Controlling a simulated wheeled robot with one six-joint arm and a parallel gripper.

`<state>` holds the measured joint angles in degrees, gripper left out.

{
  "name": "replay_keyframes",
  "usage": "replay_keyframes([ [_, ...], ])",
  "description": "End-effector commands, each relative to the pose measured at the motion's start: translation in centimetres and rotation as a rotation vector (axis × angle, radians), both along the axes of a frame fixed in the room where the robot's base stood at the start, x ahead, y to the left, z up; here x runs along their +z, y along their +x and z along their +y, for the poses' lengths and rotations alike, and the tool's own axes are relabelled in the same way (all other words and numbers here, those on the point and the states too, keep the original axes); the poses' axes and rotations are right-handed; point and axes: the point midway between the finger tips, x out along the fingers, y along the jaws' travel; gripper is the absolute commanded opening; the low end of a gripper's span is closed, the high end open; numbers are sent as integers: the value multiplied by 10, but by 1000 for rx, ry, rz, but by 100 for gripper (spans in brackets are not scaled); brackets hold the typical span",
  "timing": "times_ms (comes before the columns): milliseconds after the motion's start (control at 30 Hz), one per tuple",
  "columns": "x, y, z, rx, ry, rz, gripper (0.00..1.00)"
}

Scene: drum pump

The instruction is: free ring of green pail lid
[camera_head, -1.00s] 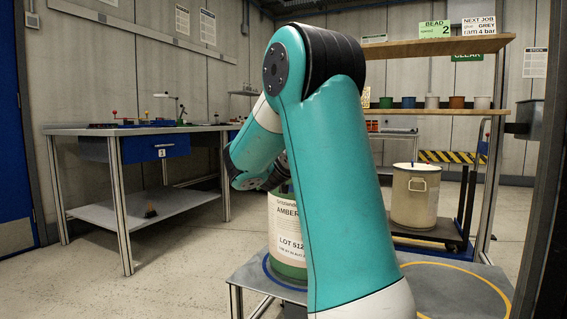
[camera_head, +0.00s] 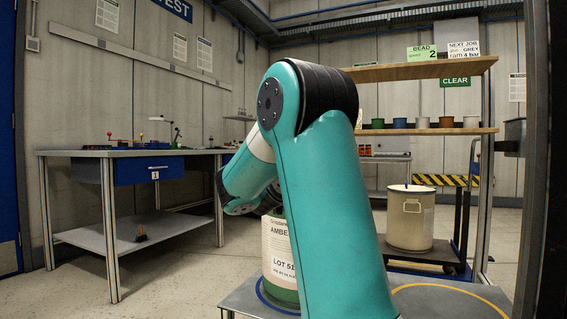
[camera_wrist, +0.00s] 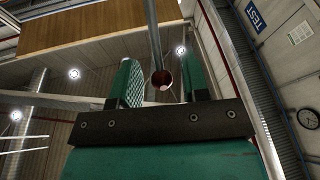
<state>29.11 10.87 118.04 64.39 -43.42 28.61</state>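The pail (camera_head: 281,296), with a green lower band and a white label reading AMBER and LOT, stands inside a blue ring marking on a grey low surface. My arm hides its top and right side, so its lid and ring cannot be seen. In the head view my gripper is hidden behind my arm, near the pail's top. In the wrist view my gripper (camera_wrist: 162,78) has its two green fingers apart. A grey tube with a reddish open end (camera_wrist: 161,79) shows between them; I cannot tell its distance or whether it touches them.
A cream pail (camera_head: 411,226) stands on a dark cart at the right. A yellow ring marking (camera_head: 450,288) lies on the grey surface. A workbench (camera_head: 80,153) stands at the left. Shelves with several small pots (camera_head: 422,122) are at the back. Floor is clear between bench and pail.

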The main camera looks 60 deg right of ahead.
Motion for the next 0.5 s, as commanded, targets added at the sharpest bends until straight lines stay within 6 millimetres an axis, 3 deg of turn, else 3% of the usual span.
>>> replay_keyframes([
  [267,-4,-1,8,2,1,1,42],
  [500,-23,-14,54,7,0,3,42],
])
